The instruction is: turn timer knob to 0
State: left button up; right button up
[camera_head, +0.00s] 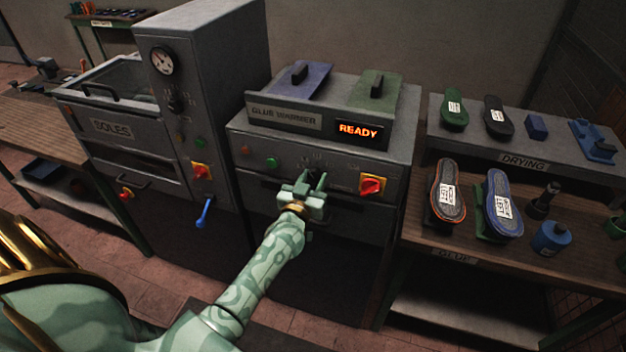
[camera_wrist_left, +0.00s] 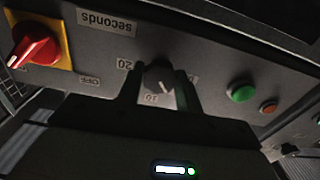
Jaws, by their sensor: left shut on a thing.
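The timer knob (camera_wrist_left: 158,78) is a dark round knob on the front panel of the glue warmer. In the left wrist view it sits between the two fingers of my left gripper (camera_wrist_left: 160,88), which is shut on it. Labels reading "seconds", "20", "10" and "OFF" show around the knob, upside down; its pointer setting is hard to read. In the head view my left gripper (camera_head: 312,184) is against the glue warmer panel (camera_head: 250,147) and hides most of the knob. My right gripper is not in view.
A red switch on a yellow plate (camera_head: 372,186) sits right of the gripper, also in the left wrist view (camera_wrist_left: 35,50). A green button (camera_head: 271,163) is on the left. A lit "READY" display (camera_head: 358,130) is above. A bench with shoe soles (camera_head: 500,205) stands at right, the soles oven (camera_head: 205,75) at left.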

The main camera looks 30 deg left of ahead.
pick_arm(q)
jog(key=shift+n, duration=0.3)
jog(key=n+p, duration=0.1)
jog(key=n, duration=0.1)
jog(key=shift+r+n, duration=0.1)
jog(key=shift+n, duration=0.2)
jog(key=shift+n+p, duration=0.8)
jog(key=shift+n, duration=1.5)
jog(key=o, duration=1)
